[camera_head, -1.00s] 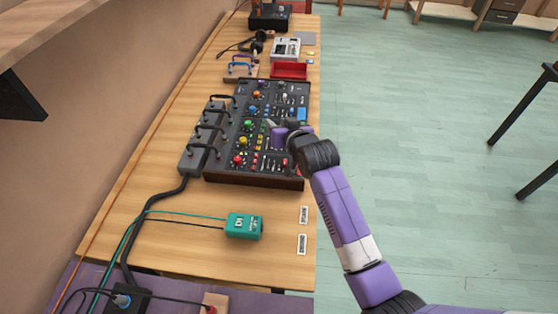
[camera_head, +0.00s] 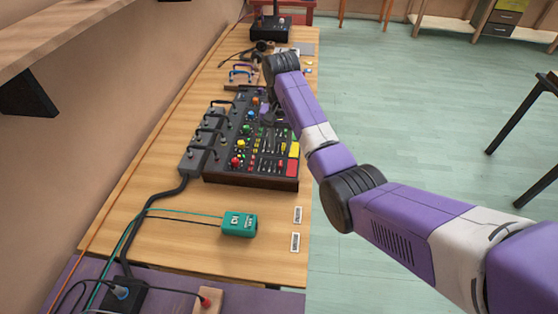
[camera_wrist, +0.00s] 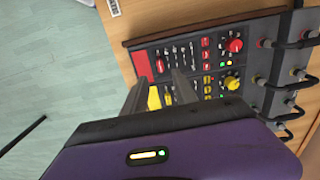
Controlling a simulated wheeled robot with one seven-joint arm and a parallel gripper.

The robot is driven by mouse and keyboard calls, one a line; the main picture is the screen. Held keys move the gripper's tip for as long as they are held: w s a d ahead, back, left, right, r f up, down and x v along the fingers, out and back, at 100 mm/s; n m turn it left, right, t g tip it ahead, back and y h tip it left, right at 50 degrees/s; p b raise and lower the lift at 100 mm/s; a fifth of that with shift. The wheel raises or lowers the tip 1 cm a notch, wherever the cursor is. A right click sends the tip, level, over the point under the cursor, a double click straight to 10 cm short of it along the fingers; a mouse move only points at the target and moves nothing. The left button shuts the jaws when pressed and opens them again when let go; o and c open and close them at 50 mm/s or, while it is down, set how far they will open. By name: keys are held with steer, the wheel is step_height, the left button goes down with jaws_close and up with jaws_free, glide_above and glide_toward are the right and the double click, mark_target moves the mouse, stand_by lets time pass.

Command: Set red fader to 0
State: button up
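The dark mixer (camera_head: 250,181) lies on the wooden table, with fader slots (camera_head: 268,143) on its right half. The faders also show in the wrist view (camera_wrist: 182,52), beside a red pad (camera_wrist: 142,66). A small red spot (camera_wrist: 160,66) there may be the red fader's cap; it is too small to be sure, and its setting cannot be read. My gripper (camera_wrist: 158,88) is above the mixer, its two fingers apart with nothing seen between them but a yellow pad (camera_wrist: 153,98) below. In the head view my arm hides part of the mixer's far end.
A grey cable box (camera_head: 197,150) with several dark leads adjoins the mixer's left side. A green DI box (camera_head: 239,225) stands nearer on the table. Coloured knobs, such as a red one (camera_wrist: 235,45), rise beside the faders. Open floor lies to the right.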

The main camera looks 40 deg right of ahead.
mark_target(281, 163)
step_height(281, 163, down, 8)
steer(key=shift+r+p, duration=0.25)
steer(key=shift+p, duration=0.1)
steer(key=shift+c, duration=0.4)
jaws_close()
stand_by(1.0)
